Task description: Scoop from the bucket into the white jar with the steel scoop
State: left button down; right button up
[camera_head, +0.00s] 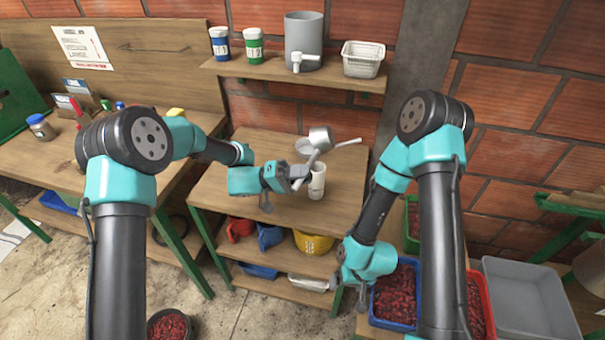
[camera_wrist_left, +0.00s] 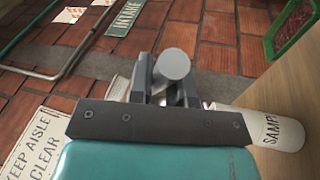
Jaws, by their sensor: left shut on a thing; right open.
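My left gripper (camera_head: 299,180) is shut on the steel scoop (camera_head: 320,138) above the wooden table. The scoop's round cup is up, above the gripper. In the left wrist view a round grey end of the scoop (camera_wrist_left: 173,66) shows between the fingers. The white jar (camera_head: 317,182) stands on the table just right of the left gripper; its "SAMPLE" label shows in the left wrist view (camera_wrist_left: 275,130). A dark round bucket (camera_head: 151,320) of red cherries is on the floor, cut by the bottom edge. My right gripper (camera_head: 350,298) is open and empty, low beside the blue crate.
A grey round vessel (camera_head: 303,147) is partly hidden behind the scoop; a pale rod (camera_head: 348,142) lies close by. The shelf (camera_head: 270,70) holds a grey tank and tubs. A blue crate (camera_head: 380,321) of red cherries and an empty grey crate (camera_head: 525,295) are at right.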

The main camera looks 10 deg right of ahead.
pick_arm(q)
jog(key=y, duration=0.3)
jog(key=shift+d+f+t+y, duration=0.2)
jog(key=shift+t+y, duration=0.1)
jog(key=shift+t, duration=0.1)
jog(key=s+d+r+t+y, duration=0.2)
jog(key=d+t+y, duration=0.3)
jog(key=y, duration=1.3)
jog(key=shift+d+r+m+t, duration=0.25)
jog(key=shift+r+t, duration=0.2)
jog(key=shift+t, duration=0.35)
jog(key=shift+a, duration=0.1)
